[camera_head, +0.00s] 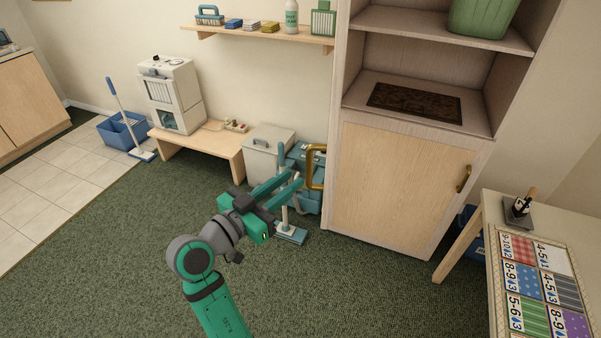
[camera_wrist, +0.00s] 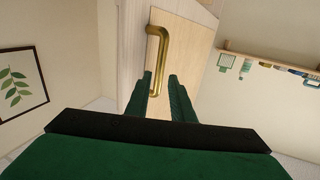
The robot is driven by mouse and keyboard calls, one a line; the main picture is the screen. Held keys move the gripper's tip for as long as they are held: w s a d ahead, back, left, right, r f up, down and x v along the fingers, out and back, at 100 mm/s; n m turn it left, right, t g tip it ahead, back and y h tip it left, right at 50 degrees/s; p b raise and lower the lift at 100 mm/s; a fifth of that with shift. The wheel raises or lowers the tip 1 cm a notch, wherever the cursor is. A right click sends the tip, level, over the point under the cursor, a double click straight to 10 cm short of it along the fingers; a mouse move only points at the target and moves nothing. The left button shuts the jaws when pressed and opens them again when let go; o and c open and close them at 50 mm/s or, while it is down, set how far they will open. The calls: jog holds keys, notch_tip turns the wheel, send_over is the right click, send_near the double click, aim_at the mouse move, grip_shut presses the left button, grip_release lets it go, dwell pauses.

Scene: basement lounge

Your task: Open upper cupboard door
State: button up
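The upper cupboard section (camera_head: 340,60) stands open, with its shelves in plain view. Its pale wood door appears swung out and nearly edge-on at the left side in the head view; the door face (camera_wrist: 190,45) shows in the wrist view. The door's brass handle (camera_head: 316,166) juts out to the left; it also shows in the wrist view (camera_wrist: 164,42). My gripper (camera_head: 294,184) is open and empty, just left of the handle. In the wrist view its fingers (camera_wrist: 160,82) point at the handle's lower end. Whether they touch it I cannot tell.
The lower cupboard door (camera_head: 395,185) is shut, with its own brass handle (camera_head: 464,179). A green basket (camera_head: 482,16) and a dark mat (camera_head: 415,102) are on the shelves. A table (camera_head: 484,260) stands right. A grey bin (camera_head: 268,150) and mop stand behind my gripper. Carpet in front is clear.

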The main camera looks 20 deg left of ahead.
jog(key=shift+v, duration=1.45)
jog(key=d+f+n+g+y, duration=0.1)
jog(key=d+f+n+y, duration=0.15)
jog(key=f, duration=0.55)
jog(key=d+f+n+y, duration=0.2)
jog(key=d+f+n, duration=0.1)
jog(key=f, duration=0.5)
jog(key=s+d+f+n+g+y, duration=0.1)
jog(key=s+d+f, duration=0.2)
jog(key=s+f, duration=0.15)
jog(key=s+d+f+n+y, duration=0.1)
jog(key=s+d+f, duration=0.2)
jog(key=f, duration=0.3)
jog(key=s+d+m, duration=0.1)
jog(key=s+d, duration=0.3)
jog(key=s, duration=0.4)
jog(key=s+d+m+h, duration=0.1)
jog(key=s+d, duration=0.4)
jog(key=s, duration=0.2)
jog(key=s+d+m, duration=0.2)
jog(key=s+d, duration=0.3)
jog(key=s, duration=0.3)
jog(key=shift+s+d+r, duration=0.15)
jog(key=shift+s+r, duration=0.15)
jog(key=shift+r, duration=0.2)
jog(key=shift+w+d+h, duration=0.1)
jog(key=shift+h, duration=0.15)
